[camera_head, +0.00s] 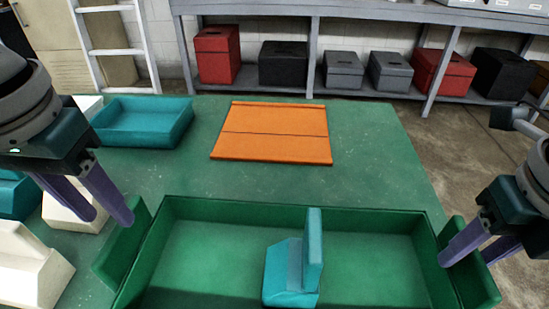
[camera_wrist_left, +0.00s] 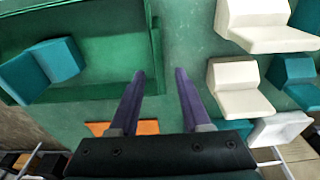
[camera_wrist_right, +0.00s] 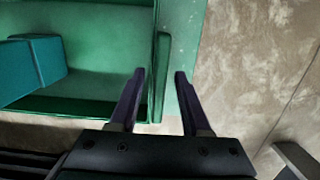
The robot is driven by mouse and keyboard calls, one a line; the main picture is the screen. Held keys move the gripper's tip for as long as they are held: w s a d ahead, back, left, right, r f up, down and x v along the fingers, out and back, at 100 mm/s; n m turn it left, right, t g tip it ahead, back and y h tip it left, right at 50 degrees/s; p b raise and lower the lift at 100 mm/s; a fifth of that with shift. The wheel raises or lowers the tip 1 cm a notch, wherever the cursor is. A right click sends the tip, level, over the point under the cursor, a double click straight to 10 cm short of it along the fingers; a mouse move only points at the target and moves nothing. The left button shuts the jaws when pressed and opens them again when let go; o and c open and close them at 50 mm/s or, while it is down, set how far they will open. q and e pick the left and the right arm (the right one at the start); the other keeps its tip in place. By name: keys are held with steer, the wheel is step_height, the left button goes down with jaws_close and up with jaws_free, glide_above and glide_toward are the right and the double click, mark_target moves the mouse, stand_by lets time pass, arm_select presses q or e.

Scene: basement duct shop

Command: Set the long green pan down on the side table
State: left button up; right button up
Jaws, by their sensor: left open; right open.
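The long green pan (camera_head: 350,220) lies along the near edge of the green table, with an upright end plate at each end. A teal L-shaped piece (camera_head: 290,268) sits in it; it also shows in the left wrist view (camera_wrist_left: 55,60). My left gripper (camera_head: 106,217) is open and empty by the left end plate (camera_head: 122,245), which shows between its fingers in the left wrist view. My right gripper (camera_head: 465,264) is open, with the right end plate (camera_wrist_right: 161,75) between its fingers. Neither grips. I cannot pick out a separate side table.
The green table (camera_head: 370,135) carries an orange panel (camera_head: 272,132), a teal tray (camera_head: 142,122) and several cream blocks (camera_head: 30,265) at left. Behind stands a grey bench (camera_head: 345,8) with red, black and grey boxes below. A white ladder (camera_head: 112,52) leans at back left.

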steer(key=shift+r, duration=0.1)
arm_select(q)
step_height(320, 180, up, 7)
steer(key=shift+s, duration=0.4)
arm_select(e)
step_height(320, 180, up, 12)
steer(key=s, duration=0.1)
steer(key=shift+s, duration=0.2)
